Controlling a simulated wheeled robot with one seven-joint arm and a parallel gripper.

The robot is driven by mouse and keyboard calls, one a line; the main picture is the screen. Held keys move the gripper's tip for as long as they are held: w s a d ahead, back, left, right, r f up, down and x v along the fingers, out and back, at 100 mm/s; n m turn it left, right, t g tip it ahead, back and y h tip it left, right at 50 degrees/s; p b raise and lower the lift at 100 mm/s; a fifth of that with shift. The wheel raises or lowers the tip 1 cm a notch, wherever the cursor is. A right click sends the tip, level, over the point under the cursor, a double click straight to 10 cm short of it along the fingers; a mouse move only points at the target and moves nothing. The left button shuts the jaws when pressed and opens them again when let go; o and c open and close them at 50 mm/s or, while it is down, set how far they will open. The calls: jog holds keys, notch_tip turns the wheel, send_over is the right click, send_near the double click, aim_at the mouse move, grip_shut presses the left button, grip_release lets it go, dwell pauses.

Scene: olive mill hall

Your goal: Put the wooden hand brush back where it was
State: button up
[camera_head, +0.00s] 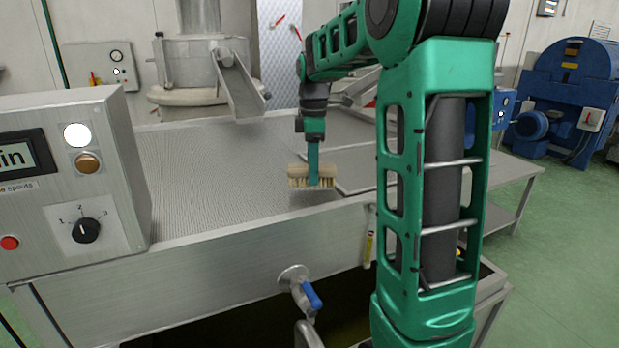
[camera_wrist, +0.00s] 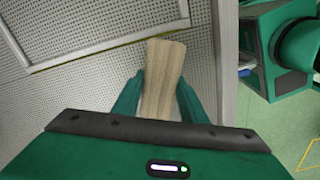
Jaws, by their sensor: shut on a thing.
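The wooden hand brush (camera_head: 298,177) is pale wood with bristles pointing down. My gripper (camera_head: 313,180) is shut on it, with one green finger showing in front of the brush in the head view. In the wrist view the brush (camera_wrist: 163,75) lies between the two green fingers of my gripper (camera_wrist: 160,98). The brush is near the front edge of the perforated metal surface (camera_head: 220,165). I cannot tell whether the bristles touch that surface or hang just above it.
A control box (camera_head: 60,170) with a dial and buttons stands at the left. A flat metal panel (camera_head: 355,165) lies right of the brush. A blue-handled valve (camera_head: 305,290) sticks out of the front wall. A metal chute (camera_head: 238,85) is behind. The perforated surface's middle is clear.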

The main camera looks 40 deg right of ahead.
jog(key=shift+f, duration=1)
jog(key=shift+f, duration=0.1)
jog(key=o, duration=1.1)
notch_tip(320, 180, up, 12)
jog(key=shift+r, duration=0.15)
jog(key=s+a+f+m, duration=0.3)
jog(key=s+f+m, duration=0.5)
jog(key=s, duration=0.6)
jog(key=s+a+f+m, duration=0.4)
jog(key=s+f+m, duration=0.5)
jog(key=s+f, duration=0.3)
jog(key=s, duration=0.2)
jog(key=shift+s+a, duration=0.25)
jog(key=shift+s, duration=0.1)
